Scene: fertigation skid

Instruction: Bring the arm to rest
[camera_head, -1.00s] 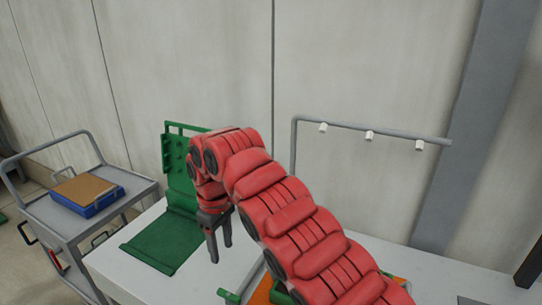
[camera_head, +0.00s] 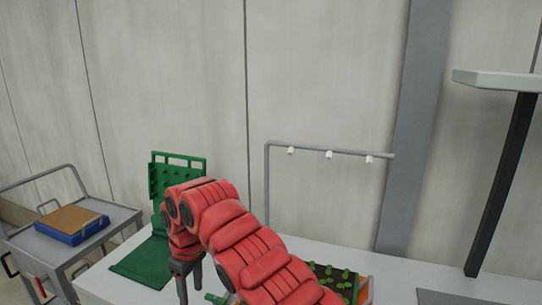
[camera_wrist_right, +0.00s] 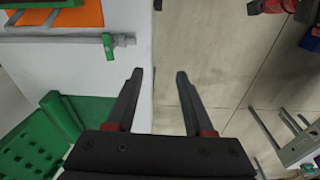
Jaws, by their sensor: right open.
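My right arm, padded in red (camera_head: 245,245), comes in from the bottom right of the head view and bends down at its far end. Its gripper (camera_head: 189,284) points down near the right side of the green stand (camera_head: 150,262), with the fingertips near the picture's bottom edge. In the right wrist view the gripper (camera_wrist_right: 160,78) is open, with nothing between its fingers. They hang over the edge of the white bench (camera_wrist_right: 140,50), with floor beyond. My left gripper is not in view.
A grey cart (camera_head: 115,217) with a blue box (camera_head: 72,231) stands at the left. A grey pipe frame (camera_head: 310,151) with white nozzles rises behind my arm. A tray of green plants (camera_head: 335,280) sits right of it. A green valve (camera_wrist_right: 108,46) is on a pipe in the wrist view.

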